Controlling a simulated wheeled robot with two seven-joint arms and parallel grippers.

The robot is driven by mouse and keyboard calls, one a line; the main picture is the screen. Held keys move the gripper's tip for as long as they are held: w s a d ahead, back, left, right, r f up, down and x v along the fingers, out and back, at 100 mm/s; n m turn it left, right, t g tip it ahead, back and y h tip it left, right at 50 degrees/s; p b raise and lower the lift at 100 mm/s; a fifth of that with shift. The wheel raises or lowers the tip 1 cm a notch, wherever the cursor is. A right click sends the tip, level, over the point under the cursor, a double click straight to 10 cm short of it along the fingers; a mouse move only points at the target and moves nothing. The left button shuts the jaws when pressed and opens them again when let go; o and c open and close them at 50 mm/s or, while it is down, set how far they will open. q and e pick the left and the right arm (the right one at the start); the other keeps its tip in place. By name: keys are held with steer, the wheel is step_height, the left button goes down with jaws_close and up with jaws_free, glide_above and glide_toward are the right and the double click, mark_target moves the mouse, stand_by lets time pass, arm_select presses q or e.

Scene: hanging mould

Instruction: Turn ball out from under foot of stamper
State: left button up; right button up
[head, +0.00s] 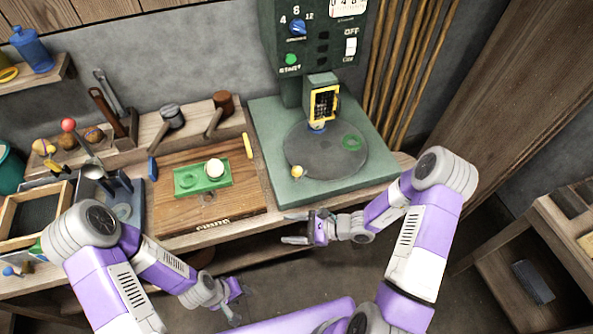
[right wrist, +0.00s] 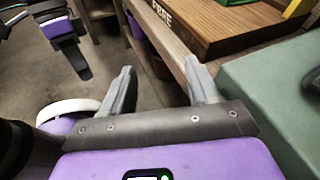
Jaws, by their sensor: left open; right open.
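The green stamper (head: 325,60) stands at the back, right of centre. Its foot (head: 324,103), edged in yellow, hangs over the far part of a dark round turntable (head: 318,160). A small yellow knob or ball (head: 297,171) sits at the turntable's front left edge. My right gripper (head: 298,227) is open and empty in front of the bench edge; its fingers show in the right wrist view (right wrist: 160,85). My left gripper (head: 236,303) is open and low, apart from the bench.
A green ring mark (head: 352,142) lies on the turntable. A wooden board (head: 235,205) left of the stamper carries a green block (head: 203,178) with a pale ball (head: 215,168). Mallets (head: 219,110) and a tray (head: 35,215) stand farther left.

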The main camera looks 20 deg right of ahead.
mark_target(297, 171)
steer(key=w+d+r+m+t+h, duration=0.3)
steer(key=w+d+r+m+t, duration=0.3)
steer(key=w+d+t, duration=0.3)
steer(key=x, duration=0.2)
steer(key=b+x, duration=0.1)
steer(key=x, duration=0.2)
steer(key=d+x, duration=0.1)
steer(key=x, duration=0.1)
steer(key=shift+w+a+f, duration=0.1)
steer(key=shift+w+f, duration=0.05)
steer(key=shift+w, duration=0.4)
jaws_close()
